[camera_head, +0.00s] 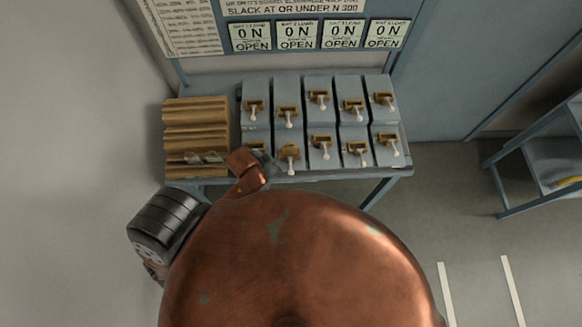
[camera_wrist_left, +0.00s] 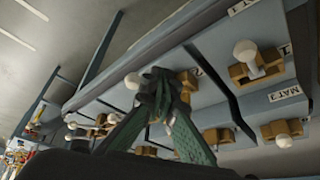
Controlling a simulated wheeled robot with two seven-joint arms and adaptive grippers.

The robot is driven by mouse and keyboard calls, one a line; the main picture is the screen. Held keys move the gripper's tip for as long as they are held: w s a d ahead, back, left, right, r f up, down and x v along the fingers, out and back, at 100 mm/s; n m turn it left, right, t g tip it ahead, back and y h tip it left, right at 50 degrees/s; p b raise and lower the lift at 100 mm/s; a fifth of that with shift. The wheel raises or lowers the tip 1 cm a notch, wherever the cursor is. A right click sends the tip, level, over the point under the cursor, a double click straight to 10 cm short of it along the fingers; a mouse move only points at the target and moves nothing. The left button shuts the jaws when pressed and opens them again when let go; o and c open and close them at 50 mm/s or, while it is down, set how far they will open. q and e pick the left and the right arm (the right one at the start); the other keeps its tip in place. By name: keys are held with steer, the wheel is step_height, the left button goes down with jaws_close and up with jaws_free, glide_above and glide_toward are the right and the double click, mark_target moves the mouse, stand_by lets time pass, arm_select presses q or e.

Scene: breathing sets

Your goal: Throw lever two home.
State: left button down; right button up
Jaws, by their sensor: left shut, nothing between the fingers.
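Several small levers with brass brackets and white knobs stand in two rows on a grey-blue bench. Lever two (camera_head: 290,154) appears to be second from the left in the front row, its knob toward the front edge. In the left wrist view a "2" label is partly hidden beside its bracket (camera_wrist_left: 187,82), and its white knob (camera_wrist_left: 133,80) shows past my fingers. My left gripper (camera_head: 264,160) is shut and empty just left of lever two; its green fingertips (camera_wrist_left: 160,84) overlap the lever in the wrist view. I cannot tell if they touch. My right gripper is not in view.
Lever one (camera_wrist_left: 250,62) stands close beside, partly hidden by my gripper in the head view. A shelf rack (camera_head: 545,160) stands right; the floor between is clear.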

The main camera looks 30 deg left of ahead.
arm_select(q)
steer(key=w+d+r+m+g+h, duration=0.1)
steer(key=w+d+r+m, duration=0.1)
steer(key=w+d+m, duration=0.15)
steer(key=w+d+r+m+h, duration=0.2)
steer(key=d+r+m, duration=0.1)
steer(key=d+m, duration=0.2)
steer(key=m+g+y+p, duration=0.1)
steer(key=m+g+y, duration=0.1)
steer(key=m+g, duration=0.25)
glide_toward(291, 171)
steer(key=shift+s+a+r+t, duration=0.25)
steer(key=shift+s+a+r, duration=0.05)
steer(key=shift+f, duration=0.1)
steer(key=b+x, duration=0.7)
steer(key=b, duration=0.1)
steer(key=shift+d, duration=0.15)
